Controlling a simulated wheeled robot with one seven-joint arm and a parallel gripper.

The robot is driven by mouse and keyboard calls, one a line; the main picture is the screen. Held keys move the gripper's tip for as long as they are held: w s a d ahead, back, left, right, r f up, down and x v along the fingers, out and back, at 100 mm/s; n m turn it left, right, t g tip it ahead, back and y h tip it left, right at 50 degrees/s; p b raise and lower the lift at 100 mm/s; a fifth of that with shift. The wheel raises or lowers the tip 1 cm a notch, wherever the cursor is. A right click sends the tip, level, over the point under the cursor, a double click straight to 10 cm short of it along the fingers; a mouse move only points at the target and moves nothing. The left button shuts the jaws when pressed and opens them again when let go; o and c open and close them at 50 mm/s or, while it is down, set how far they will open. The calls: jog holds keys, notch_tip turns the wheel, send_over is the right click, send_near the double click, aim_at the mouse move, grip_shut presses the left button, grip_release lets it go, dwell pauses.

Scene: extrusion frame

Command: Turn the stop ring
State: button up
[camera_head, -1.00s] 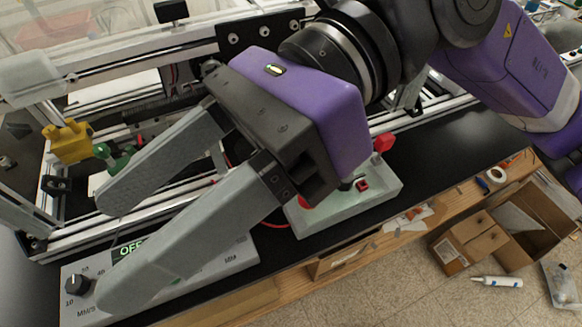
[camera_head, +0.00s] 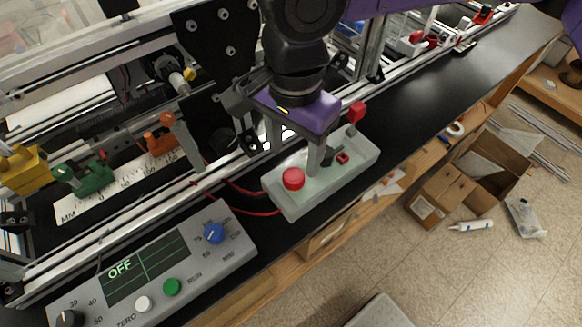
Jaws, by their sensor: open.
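A pale grey-green control box (camera_head: 330,190) sits on the black bench top. A round red mushroom knob (camera_head: 292,179) stands on its left end; no separate stop ring can be made out. My gripper (camera_head: 294,160) is open, pointing down over the box. One finger is just right of the red knob and the other is behind it, to the upper left. I cannot tell whether either touches the box. A small red-framed switch (camera_head: 343,157) and a red lever (camera_head: 357,112) are on the box to the right of my fingers.
A grey panel (camera_head: 215,262) with an OFF display, a blue dial (camera_head: 213,233) and several knobs lies at front left. The aluminium frame (camera_head: 235,160) stands behind. The bench is clear to the right; cardboard boxes (camera_head: 440,190) are on the floor.

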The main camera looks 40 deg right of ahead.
aim_at(294, 175)
jog(key=shift+f, duration=3)
grip_shut()
